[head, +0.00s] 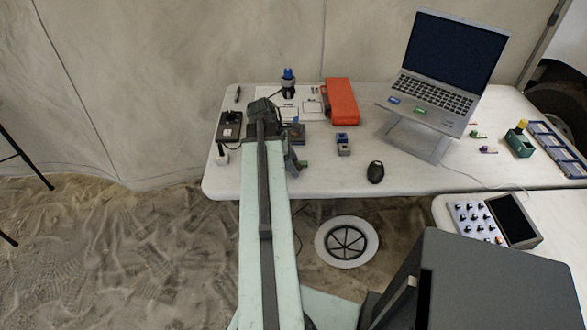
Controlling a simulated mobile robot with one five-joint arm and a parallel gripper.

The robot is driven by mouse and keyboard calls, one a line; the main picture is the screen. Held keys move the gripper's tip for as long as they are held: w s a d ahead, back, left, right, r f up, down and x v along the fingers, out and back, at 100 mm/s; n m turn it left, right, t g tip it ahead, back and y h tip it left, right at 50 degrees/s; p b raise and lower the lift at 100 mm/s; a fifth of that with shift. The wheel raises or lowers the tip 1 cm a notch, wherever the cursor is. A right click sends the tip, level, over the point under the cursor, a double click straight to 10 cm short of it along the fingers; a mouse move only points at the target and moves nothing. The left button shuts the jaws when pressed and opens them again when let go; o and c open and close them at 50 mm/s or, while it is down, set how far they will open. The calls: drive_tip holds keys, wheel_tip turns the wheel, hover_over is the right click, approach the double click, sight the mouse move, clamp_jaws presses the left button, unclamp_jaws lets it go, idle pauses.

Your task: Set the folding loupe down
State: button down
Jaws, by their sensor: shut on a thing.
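My gripper (264,110) is at the far end of my pale green arm, over the left part of the white table (320,180). I see it from behind and above, and its fingertips are not clear. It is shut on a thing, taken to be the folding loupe. My arm and wrist hide that thing, so I cannot make out its shape or its height above the table.
Near my gripper are a black device (230,128), an orange case (341,102), a blue-topped dark object (288,82) and small blue-grey blocks (343,144). A black mouse (375,172) and a laptop (440,75) on a stand are further right.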

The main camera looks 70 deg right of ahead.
drive_tip(key=c, duration=0.6)
unclamp_jaws()
drive_tip(key=shift+o, duration=0.2)
drive_tip(key=shift+r, duration=0.1)
drive_tip(key=shift+r+p, duration=0.3)
drive_tip(key=p+v, duration=1)
drive_tip(key=v, duration=0.1)
drive_tip(key=shift+w+r+p, duration=0.2)
drive_tip(key=shift+p, duration=0.1)
drive_tip(key=shift+a, duration=0.1)
